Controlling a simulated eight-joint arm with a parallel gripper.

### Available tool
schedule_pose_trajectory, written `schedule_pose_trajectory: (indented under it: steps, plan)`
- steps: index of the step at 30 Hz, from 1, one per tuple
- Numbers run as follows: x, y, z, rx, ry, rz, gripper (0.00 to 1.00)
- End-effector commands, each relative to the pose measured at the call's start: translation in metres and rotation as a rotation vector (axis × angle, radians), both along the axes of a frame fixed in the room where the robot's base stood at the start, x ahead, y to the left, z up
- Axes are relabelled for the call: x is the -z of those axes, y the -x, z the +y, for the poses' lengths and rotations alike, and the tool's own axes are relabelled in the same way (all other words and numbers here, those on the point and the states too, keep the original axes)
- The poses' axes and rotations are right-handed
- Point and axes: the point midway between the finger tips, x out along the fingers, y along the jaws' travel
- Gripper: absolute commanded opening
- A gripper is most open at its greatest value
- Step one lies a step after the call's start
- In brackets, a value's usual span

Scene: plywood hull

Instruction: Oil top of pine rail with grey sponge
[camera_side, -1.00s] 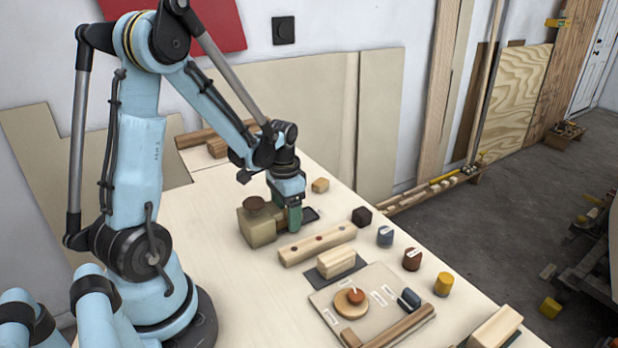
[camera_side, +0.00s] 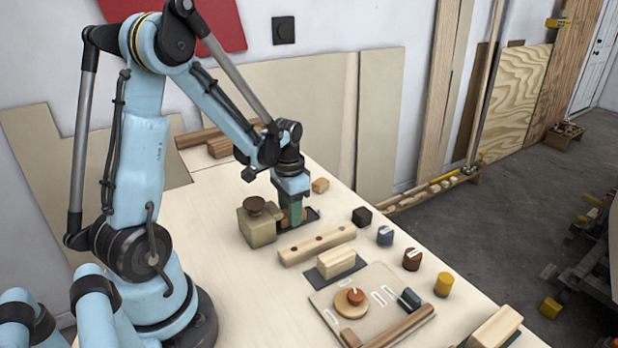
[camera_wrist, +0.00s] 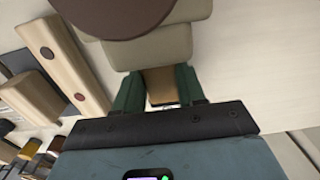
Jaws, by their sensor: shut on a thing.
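My gripper (camera_side: 297,218) is low over the table with its green fingers closed on a brown wooden piece (camera_wrist: 160,82). This piece meets a grey-beige block (camera_side: 257,229) with a round brown knob on top; I cannot tell if they are joined. The block also shows in the wrist view (camera_wrist: 155,47). No plainly grey sponge can be told apart; this block may be it. A pale pine rail (camera_side: 317,245) with dark round spots lies in front of the gripper, apart from it, and shows at left in the wrist view (camera_wrist: 63,62).
A pine block (camera_side: 336,262) lies on a dark pad beyond the rail. A board (camera_side: 330,300) carries a round wooden piece and a brown bar. Black, grey, red-brown and yellow pieces (camera_side: 412,259) line the table's right edge.

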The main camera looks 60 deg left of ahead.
Motion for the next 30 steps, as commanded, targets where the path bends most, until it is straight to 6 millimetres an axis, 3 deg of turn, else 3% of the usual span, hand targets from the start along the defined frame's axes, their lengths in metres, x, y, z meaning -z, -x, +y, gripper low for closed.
schedule_pose_trajectory:
  steps: [7, 16, 17, 22, 30]
  plan:
    - [0.001, -0.019, 0.000, 0.003, 0.000, -0.005, 0.10]
    - [0.001, -0.022, 0.000, 0.002, 0.000, -0.006, 0.10]
    - [0.001, -0.022, 0.000, 0.002, 0.000, -0.006, 0.41]
    - [0.001, -0.021, -0.001, 0.002, 0.000, -0.006, 0.67]
    - [0.001, -0.021, -0.002, 0.002, 0.003, -0.003, 0.69]
